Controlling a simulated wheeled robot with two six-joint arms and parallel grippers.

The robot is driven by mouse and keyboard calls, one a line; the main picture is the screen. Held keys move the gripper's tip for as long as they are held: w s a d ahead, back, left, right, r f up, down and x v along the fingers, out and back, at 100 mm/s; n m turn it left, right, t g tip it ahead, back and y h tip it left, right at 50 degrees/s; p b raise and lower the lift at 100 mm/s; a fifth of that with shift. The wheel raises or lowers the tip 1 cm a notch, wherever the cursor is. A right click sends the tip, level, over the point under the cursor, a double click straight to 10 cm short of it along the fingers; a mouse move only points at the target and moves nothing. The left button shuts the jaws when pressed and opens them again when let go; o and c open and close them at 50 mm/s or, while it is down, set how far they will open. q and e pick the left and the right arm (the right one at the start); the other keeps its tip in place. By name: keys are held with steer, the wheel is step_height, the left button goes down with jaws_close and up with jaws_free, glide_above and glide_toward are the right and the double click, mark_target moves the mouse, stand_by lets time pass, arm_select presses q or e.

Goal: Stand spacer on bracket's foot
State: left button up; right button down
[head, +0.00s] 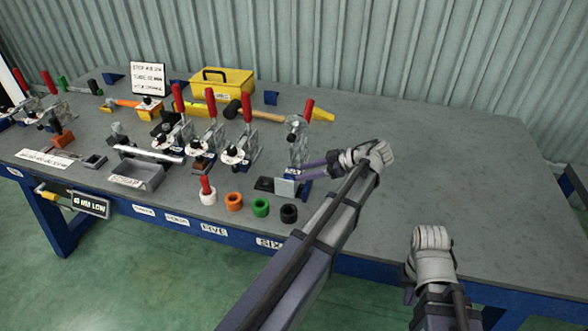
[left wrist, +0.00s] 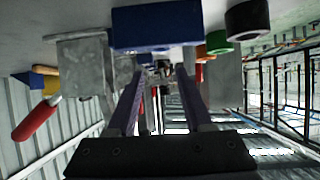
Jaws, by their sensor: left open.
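Several ring-shaped spacers stand in a row near the table's front edge: white (head: 208,198), orange (head: 233,202), green (head: 260,208) and black (head: 289,213). The black (left wrist: 247,18) and green (left wrist: 218,43) rings also show in the left wrist view. A grey metal bracket-like part (head: 297,148) stands behind my left gripper (head: 302,170); I cannot tell which part is its foot. A light grey block (head: 285,187) sits just below the gripper. My left gripper is open, with nothing clearly between its fingers in the left wrist view. My right gripper (head: 432,240) hangs at the right, its fingers hidden.
Toggle clamps with red handles (head: 212,105) stand to the left. In the left wrist view, a blue block (left wrist: 155,28) is close. The table's right side is clear.

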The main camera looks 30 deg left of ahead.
arm_select(q)
steer(key=p+v, duration=0.2)
steer(key=v, duration=0.4)
steer(key=shift+d, duration=0.3)
